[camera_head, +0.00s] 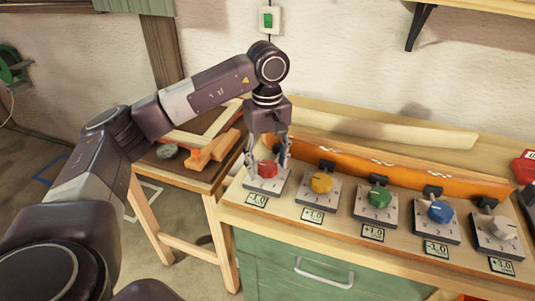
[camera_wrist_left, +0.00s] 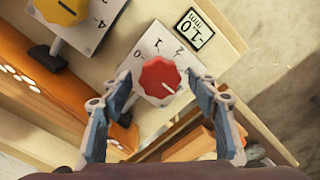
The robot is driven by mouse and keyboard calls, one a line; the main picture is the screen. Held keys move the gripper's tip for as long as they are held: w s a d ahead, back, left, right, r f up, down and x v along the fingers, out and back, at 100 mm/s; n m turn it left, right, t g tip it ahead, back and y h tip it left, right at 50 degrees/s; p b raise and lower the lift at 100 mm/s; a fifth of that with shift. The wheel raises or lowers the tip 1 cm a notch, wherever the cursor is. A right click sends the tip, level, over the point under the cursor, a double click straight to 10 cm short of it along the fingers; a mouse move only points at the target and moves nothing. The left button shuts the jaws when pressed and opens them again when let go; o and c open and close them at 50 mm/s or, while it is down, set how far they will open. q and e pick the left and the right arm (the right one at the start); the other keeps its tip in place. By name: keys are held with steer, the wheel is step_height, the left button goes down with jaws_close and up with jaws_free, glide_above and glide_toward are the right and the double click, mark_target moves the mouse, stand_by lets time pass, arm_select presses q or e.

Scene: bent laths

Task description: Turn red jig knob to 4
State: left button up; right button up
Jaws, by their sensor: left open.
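The red jig knob (camera_head: 267,169) sits on a light plate at the left end of a row of knobs. In the left wrist view the red knob (camera_wrist_left: 159,77) has a white line pointing to the lower right of the picture. The marks 0, 1 and 2 show on its plate (camera_wrist_left: 146,52); higher marks are not readable. My left gripper (camera_head: 268,158) is open, pointing down over the red knob, one finger on each side. In the wrist view its fingers stand apart from the knob. A label by the plate (camera_wrist_left: 193,29) reads -1.0 mm.
Yellow (camera_head: 320,182), green (camera_head: 380,197), blue (camera_head: 440,211) and white (camera_head: 503,228) knobs stand to the right on the bench. An orange rail (camera_head: 385,166) runs behind them. A side table with an orange clamp-like tool (camera_head: 213,150) is at the left.

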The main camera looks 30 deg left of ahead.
mark_target(267, 166)
arm_select(q)
step_height(267, 166, up, 12)
stand_by(0.5)
stand_by(0.5)
